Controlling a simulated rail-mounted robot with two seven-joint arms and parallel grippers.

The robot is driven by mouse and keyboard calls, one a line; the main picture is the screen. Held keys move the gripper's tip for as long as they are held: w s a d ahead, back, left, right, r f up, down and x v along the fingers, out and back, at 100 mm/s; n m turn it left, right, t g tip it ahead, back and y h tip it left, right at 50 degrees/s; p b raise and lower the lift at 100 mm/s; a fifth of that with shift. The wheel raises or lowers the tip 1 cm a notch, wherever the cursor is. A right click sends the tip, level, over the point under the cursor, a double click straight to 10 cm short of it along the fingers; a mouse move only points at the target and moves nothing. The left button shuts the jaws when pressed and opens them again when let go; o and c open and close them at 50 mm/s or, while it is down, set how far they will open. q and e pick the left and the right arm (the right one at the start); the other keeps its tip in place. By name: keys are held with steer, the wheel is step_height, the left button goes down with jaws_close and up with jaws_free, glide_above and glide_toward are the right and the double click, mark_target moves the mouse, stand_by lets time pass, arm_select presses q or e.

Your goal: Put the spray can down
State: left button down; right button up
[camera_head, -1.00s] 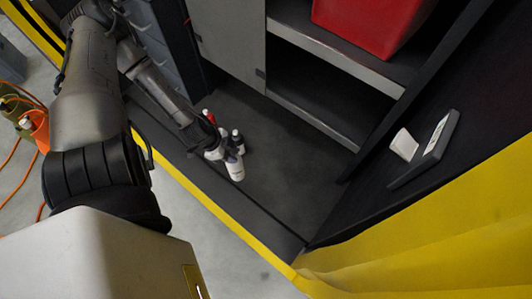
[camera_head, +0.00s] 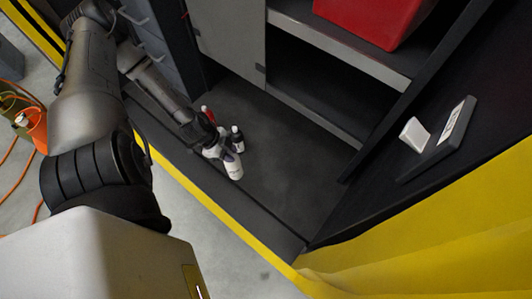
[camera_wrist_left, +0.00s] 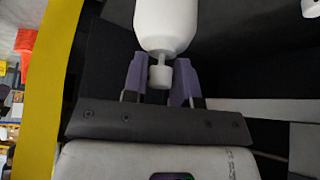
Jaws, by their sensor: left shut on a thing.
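The white spray can (camera_head: 233,167) is in my left gripper (camera_head: 216,150), over the dark floor of the cabinet bay in the head view. In the left wrist view the can (camera_wrist_left: 166,24) has its narrow neck between the purple fingers of my left gripper (camera_wrist_left: 160,77), which is shut on it. The can lies at a slant in the head view. I cannot tell whether its far end touches the surface. My right gripper is not in view.
A dark-capped bottle (camera_head: 237,139) stands close beside the can, and a red-topped one (camera_head: 207,113) is behind the gripper. A red bin (camera_head: 368,18) sits on the shelf above. The dark floor (camera_head: 285,170) to the right is clear.

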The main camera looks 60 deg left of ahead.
arm_select(q)
steer(key=shift+w+d+f, duration=0.15)
steer(key=shift+w+d, duration=0.05)
steer(key=shift+d, duration=0.55)
steer(key=w+d+r+m, duration=0.1)
steer(key=w+d+r, duration=0.1)
steer(key=d, duration=0.4)
steer(key=shift+w+d, duration=0.25)
steer(key=shift+w, duration=0.45)
steer(key=shift+f, duration=0.1)
steer(key=w+a+f+b, duration=0.4)
steer(key=w+a+f, duration=0.3)
steer(key=w+f, duration=0.2)
steer(key=shift+w+f+b, duration=0.2)
steer(key=shift+f+b, duration=0.1)
steer(key=shift+f, duration=0.6)
